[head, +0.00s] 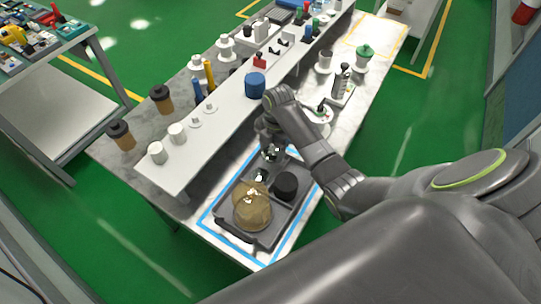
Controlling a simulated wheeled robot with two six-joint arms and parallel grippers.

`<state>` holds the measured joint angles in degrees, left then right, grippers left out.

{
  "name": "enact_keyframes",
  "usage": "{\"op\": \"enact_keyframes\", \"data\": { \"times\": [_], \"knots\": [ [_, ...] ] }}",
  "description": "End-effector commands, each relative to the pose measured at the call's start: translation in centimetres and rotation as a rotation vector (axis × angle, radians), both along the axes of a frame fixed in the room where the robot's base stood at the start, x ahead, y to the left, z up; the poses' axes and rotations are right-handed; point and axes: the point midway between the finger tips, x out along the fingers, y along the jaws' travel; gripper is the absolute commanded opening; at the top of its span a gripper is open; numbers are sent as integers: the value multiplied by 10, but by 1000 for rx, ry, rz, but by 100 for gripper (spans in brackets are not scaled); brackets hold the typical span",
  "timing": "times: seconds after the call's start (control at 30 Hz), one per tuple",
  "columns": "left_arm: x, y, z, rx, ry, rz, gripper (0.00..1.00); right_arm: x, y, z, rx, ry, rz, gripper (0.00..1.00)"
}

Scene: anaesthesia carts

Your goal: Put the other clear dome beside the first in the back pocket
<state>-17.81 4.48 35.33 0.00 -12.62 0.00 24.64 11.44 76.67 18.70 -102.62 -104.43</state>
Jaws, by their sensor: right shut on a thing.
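A grey compartment tray (272,234) lies inside a blue outline on the near end of the table. Two rounded, tan-tinted see-through domes show over its left part. The nearer, larger-looking dome (253,214) partly covers the farther dome (242,190). My right gripper (257,186) reaches down over the tray from the far side, shut on the farther dome. The fingertips are small and partly hidden, and I cannot tell whether that dome touches the tray floor or the other dome. My left gripper is not in view.
A black cylinder (286,186) sits in the tray's right part, close to the domes. A raised white shelf (214,135) runs along the table behind, with a blue cup (255,85) and white jars. Brown lidded cups (121,134) stand at left.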

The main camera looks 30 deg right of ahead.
Motion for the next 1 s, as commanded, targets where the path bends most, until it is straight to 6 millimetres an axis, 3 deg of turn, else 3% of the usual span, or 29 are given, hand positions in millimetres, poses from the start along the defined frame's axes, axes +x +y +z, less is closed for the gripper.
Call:
{"op": "enact_keyframes", "data": {
  "times": [0.3,0.73,0.77,0.8,1.0],
  "knots": [
    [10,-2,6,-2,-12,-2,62,0,1,-37,1,1,1,26],
    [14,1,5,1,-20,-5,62,0,0,-44,0,0,1,26],
    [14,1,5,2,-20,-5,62,0,0,-44,0,0,1,55],
    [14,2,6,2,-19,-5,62,0,0,-43,0,0,1,60],
    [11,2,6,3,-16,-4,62,0,0,-43,0,0,1,62]
  ]
}}
